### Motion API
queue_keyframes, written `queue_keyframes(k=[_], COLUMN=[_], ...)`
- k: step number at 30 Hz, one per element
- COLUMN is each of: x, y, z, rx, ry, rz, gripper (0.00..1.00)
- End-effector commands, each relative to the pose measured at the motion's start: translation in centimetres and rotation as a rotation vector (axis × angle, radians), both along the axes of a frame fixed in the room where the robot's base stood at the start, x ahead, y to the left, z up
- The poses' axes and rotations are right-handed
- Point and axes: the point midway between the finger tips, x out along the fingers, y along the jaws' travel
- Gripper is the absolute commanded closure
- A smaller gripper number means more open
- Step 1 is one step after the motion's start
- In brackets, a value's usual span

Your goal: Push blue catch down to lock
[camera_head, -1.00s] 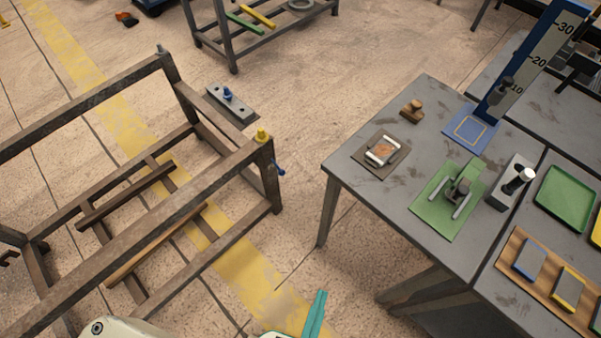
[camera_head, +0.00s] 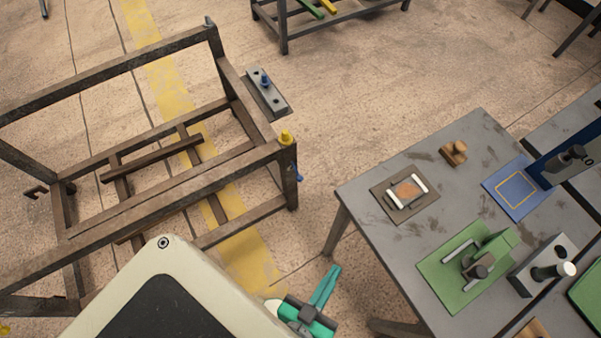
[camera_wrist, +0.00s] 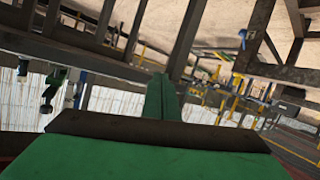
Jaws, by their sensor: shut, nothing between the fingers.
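A grey plate (camera_head: 270,98) with an upright blue piece (camera_head: 265,82) is at the far right side of the brown metal rack (camera_head: 110,72). A second small blue piece (camera_head: 299,174) hangs on the rack's near right post, below a yellow knob (camera_head: 286,138). I cannot tell which of the two is the catch. My gripper (camera_head: 327,285), with green fingers, is shut and empty, below and right of that post in the picture and apart from it. In the wrist view the shut fingers (camera_wrist: 160,100) point towards dark beams. A small blue piece (camera_wrist: 242,38) shows there at upper right.
A grey table (camera_head: 365,215) stands at the right with a green fixture (camera_head: 465,265), a blue mat (camera_head: 518,190) and a small wooden block (camera_head: 454,152). Open floor lies between rack and table. A low rack (camera_head: 340,14) stands at the back.

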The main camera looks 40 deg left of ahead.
Motion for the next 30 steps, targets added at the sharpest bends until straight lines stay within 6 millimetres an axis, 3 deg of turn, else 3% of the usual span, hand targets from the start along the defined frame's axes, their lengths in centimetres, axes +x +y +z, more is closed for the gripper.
queue_keyframes(k=[9,15,22,30], x=[7.1,11.0,14.7,17.0], y=[6.7,11.5,17.8,25.4], z=[-9.1,-12.8,-14.6,-13.3], rx=[-0.534,-0.885,-1.283,-1.699], ry=[0.126,0.165,0.176,0.161], rz=[0.405,0.667,0.972,1.304], gripper=[1.0,1.0,1.0,1.0])
